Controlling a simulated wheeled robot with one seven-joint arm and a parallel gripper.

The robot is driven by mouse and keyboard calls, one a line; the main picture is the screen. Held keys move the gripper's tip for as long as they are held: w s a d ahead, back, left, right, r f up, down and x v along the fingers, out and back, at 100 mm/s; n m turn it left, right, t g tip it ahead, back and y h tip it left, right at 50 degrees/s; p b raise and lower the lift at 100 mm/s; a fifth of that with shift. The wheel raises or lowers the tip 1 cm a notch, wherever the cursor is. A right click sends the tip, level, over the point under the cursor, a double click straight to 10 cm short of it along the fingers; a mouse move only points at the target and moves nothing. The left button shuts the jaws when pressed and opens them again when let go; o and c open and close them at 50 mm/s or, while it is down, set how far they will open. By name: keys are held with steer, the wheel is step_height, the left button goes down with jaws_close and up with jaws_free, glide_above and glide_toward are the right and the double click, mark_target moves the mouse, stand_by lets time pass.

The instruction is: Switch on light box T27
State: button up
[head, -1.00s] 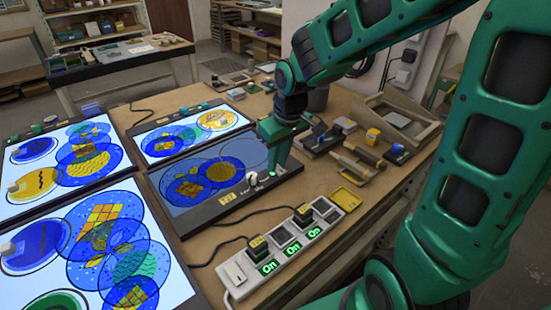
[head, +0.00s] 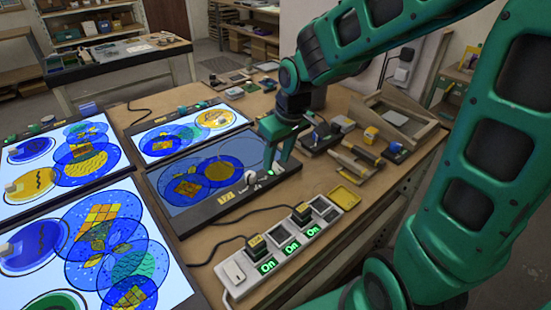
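Light box T27 (head: 164,206) lies in the middle of the workbench, with a yellow label (head: 226,197) on its dark front edge. Its panel is dull grey-blue, while the neighbouring panels glow white. Blue and yellow painted glass discs (head: 187,188) lie on it. A pale knob (head: 250,178) and a small green light (head: 271,173) sit at the right end of its front edge. My gripper (head: 277,160) points down over this end, close to the knob. Whether it touches the knob, and how its fingers stand, is unclear.
A white power strip (head: 237,272) with plugs and green "On" signs lies in front. Lit light boxes (head: 214,132) stand behind and to the left. Tools and a yellow tray (head: 345,197) lie to the right. Cables cross the bench front.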

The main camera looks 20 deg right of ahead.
mark_target(283, 175)
steer(key=v, duration=0.9)
steer(key=shift+r, duration=0.45)
steer(key=s+d+f+m+g, duration=0.1)
steer(key=s+d+f+m, duration=0.2)
steer(key=s+d+m, duration=0.2)
steer(key=s+d+f+m+g, duration=0.2)
steer(key=s+d+m, duration=0.3)
steer(key=s+d, duration=0.7)
steer(key=s+f, duration=0.1)
steer(key=s, duration=0.4)
steer(key=shift+h, duration=0.4)
steer(key=shift+w+f, duration=0.25)
steer(key=shift+w, duration=0.45)
